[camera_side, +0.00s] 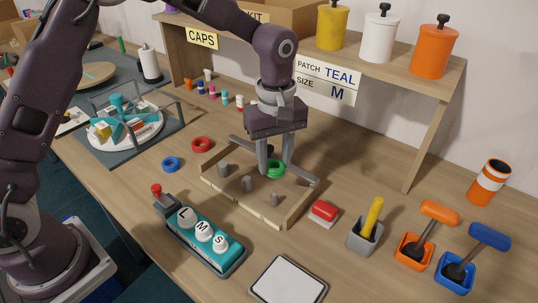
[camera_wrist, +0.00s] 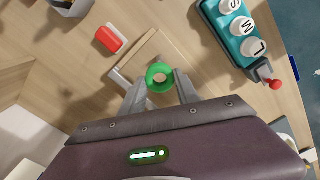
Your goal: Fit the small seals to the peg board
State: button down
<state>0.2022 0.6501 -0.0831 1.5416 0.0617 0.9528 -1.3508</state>
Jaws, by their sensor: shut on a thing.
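My gripper (camera_side: 275,165) is shut on a green seal (camera_side: 274,169), held over the back right part of the wooden peg board (camera_side: 250,209). In the wrist view the green seal (camera_wrist: 160,77) sits between my fingertips (camera_wrist: 159,88). Whether a peg stands under the green seal is unclear. A red seal (camera_side: 201,145) and a blue seal (camera_side: 171,164) lie flat on the table left of the board.
A teal L, M, S button box (camera_side: 206,240) with a red-knobbed lever stands in front of the board. A red block (camera_side: 324,212) and a grey holder (camera_side: 365,237) stand to the right. A shelf (camera_side: 433,127) rises behind. A white-topped pad (camera_side: 288,281) lies in front.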

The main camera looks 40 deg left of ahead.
send_over(274, 194)
jog(key=shift+f, duration=2.9)
jog(key=shift+f, duration=2.55)
jog(key=c, duration=0.8)
grip_release()
notch_tip(274, 194, up, 7)
jog(key=shift+r, duration=0.1)
